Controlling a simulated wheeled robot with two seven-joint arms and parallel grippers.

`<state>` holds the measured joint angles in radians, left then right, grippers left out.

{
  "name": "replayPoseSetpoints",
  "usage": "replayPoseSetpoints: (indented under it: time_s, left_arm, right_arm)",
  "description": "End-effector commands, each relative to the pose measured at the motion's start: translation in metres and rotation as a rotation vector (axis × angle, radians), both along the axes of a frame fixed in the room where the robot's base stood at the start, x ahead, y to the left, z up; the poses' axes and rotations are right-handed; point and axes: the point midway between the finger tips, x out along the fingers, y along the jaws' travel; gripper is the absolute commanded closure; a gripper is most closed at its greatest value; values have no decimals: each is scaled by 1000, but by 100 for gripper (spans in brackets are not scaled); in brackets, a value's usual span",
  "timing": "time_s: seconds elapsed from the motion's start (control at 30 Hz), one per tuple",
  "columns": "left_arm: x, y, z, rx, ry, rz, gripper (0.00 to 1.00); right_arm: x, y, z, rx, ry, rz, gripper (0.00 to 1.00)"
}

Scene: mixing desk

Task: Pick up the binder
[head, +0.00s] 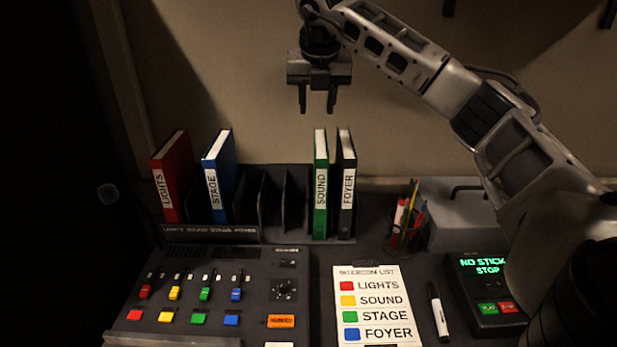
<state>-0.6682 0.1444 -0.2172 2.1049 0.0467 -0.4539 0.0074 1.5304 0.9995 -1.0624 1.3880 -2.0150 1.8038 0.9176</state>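Several binders stand upright in a dark rack (270,205) at the back of the desk. A red binder (178,170) labelled LIGHTS and a blue binder (224,165) labelled STAGE are at the left. A green binder (321,165) labelled SOUND and a black binder (348,165) labelled FOYER are at the right. My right gripper (317,108) is above the rack, pointing down, close to above the green binder in the picture. Its two fingers are apart with nothing between them. My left gripper is not in view.
A mixing desk (255,265) with coloured buttons fills the front left. An intercom list (343,280), a marker (438,312) and a display box (463,285) lie to its right. A pen cup (397,238) and a grey box (450,228) stand behind. The rack's middle slots are empty.

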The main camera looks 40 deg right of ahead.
Motion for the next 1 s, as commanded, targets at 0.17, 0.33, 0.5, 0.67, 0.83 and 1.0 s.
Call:
replayPoseSetpoints:
  time_s: [0.17, 0.33, 0.5, 0.67, 0.83, 1.0]
  left_arm:
    - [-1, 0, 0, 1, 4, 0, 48]
    - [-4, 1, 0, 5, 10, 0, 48]
    - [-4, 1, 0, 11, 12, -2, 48]
    - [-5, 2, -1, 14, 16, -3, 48]
    - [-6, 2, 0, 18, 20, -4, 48]
    - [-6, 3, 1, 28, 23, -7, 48]
  right_arm:
    - [2, -15, -15, -22, 6, -37, 62]
    - [12, -24, -50, -20, 7, -33, 62]
    - [22, -31, -78, -18, 5, -31, 62]
    - [27, -34, -91, -18, 1, -29, 62]
    - [28, -37, -105, -19, 5, -29, 62]
    - [34, -43, -130, -17, 4, -29, 62]
